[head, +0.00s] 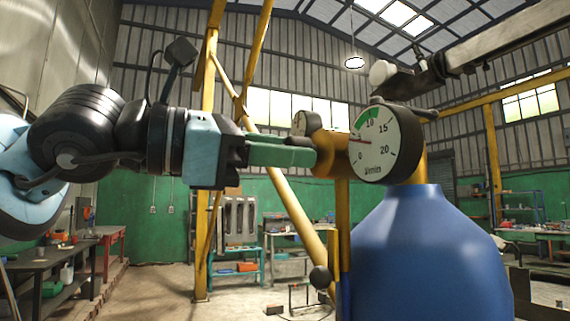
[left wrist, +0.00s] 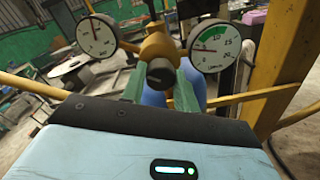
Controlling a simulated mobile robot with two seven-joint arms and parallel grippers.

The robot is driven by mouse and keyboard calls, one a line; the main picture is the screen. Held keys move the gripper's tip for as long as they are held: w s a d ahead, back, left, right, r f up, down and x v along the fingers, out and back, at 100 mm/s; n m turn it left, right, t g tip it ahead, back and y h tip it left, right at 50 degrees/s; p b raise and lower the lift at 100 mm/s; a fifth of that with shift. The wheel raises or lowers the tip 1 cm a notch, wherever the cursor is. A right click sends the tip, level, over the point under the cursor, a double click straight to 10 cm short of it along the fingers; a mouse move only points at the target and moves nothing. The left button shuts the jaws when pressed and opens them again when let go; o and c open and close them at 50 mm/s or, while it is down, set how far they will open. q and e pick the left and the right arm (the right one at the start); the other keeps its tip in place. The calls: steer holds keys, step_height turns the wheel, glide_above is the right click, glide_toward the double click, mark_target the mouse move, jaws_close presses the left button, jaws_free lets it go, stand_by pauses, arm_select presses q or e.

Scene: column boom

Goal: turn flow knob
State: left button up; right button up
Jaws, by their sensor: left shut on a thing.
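The brass regulator (head: 332,156) sits above a blue gas cylinder (head: 425,255). Its flow gauge (head: 386,142) is marked in l/min with a green band, and its red needle points left. The second gauge (head: 305,123) is partly hidden in the head view. It also shows in the left wrist view (left wrist: 97,37), as does the flow gauge (left wrist: 215,46). My left gripper (head: 312,156) reaches in level from the left, its green fingers at the regulator. In the left wrist view the dark flow knob (left wrist: 160,72) lies between the fingers, which are shut on it. The fingers hide the knob in the head view. My right gripper is not in view.
Yellow posts (head: 205,150) and a slanted yellow brace stand behind the gripper and cylinder. A grey beam with dark fittings (head: 480,50) reaches in above the flow gauge from the upper right. Workbenches (head: 75,245) and shelves stand farther back.

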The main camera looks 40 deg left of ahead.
arm_select(q)
steer(key=m, duration=0.7)
steer(key=shift+m, duration=0.3)
stand_by(0.5)
steer(key=o, duration=1)
steer(key=shift+c, duration=0.2)
